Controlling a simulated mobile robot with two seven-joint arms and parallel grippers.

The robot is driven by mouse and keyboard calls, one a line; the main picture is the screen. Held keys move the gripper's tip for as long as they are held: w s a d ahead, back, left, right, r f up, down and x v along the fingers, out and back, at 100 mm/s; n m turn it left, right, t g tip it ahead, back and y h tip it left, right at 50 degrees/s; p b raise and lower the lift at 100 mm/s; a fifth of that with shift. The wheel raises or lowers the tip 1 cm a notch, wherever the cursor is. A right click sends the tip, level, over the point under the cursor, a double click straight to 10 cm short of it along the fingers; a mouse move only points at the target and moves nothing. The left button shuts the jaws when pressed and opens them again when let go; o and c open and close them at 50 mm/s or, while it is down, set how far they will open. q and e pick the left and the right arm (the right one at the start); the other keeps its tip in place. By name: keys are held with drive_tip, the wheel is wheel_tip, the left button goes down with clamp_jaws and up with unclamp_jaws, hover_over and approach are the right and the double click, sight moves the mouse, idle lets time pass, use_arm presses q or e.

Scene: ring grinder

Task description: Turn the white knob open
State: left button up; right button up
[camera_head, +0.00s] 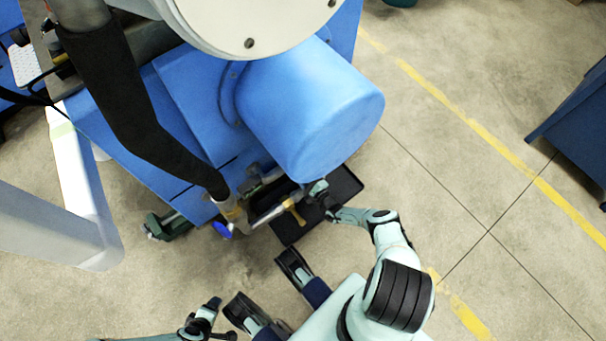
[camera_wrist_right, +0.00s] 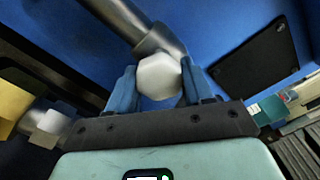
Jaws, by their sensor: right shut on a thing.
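The white knob (camera_wrist_right: 158,76) is a faceted cap at the end of a grey metal pipe, in the upper middle of the right wrist view. The two blue fingers of my right gripper (camera_wrist_right: 158,88) stand on either side of it and are shut on it. In the head view my right gripper (camera_head: 318,192) is at the lower edge of the blue cylinder, and the knob is hidden or too small to make out there. My left gripper (camera_head: 220,317) is low at the bottom left of the head view, away from the machine, with its fingers apart and empty.
The large blue cylinder (camera_head: 310,110) of the machine hangs close above my right gripper. A black tray (camera_head: 345,185), a brass-coloured fitting (camera_head: 293,212) and a blue handle (camera_head: 222,231) are close by. Open floor (camera_head: 450,190) lies to the right.

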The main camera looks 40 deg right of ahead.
idle(0.3)
drive_tip(key=o, duration=1)
drive_tip(key=shift+s, duration=0.1)
drive_tip(key=shift+s, duration=0.3)
use_arm(q)
drive_tip(key=shift+g, duration=0.4)
drive_tip(key=s+d+r+p, duration=0.2)
drive_tip(key=r+p, duration=0.1)
drive_tip(key=shift+s+r, duration=0.25)
drive_tip(key=shift+r, duration=0.05)
use_arm(e)
drive_tip(key=s, duration=0.4)
drive_tip(key=s+a, duration=0.1)
drive_tip(key=s, duration=0.7)
drive_tip(key=shift+s+a, duration=0.25)
drive_tip(key=shift+s, duration=0.05)
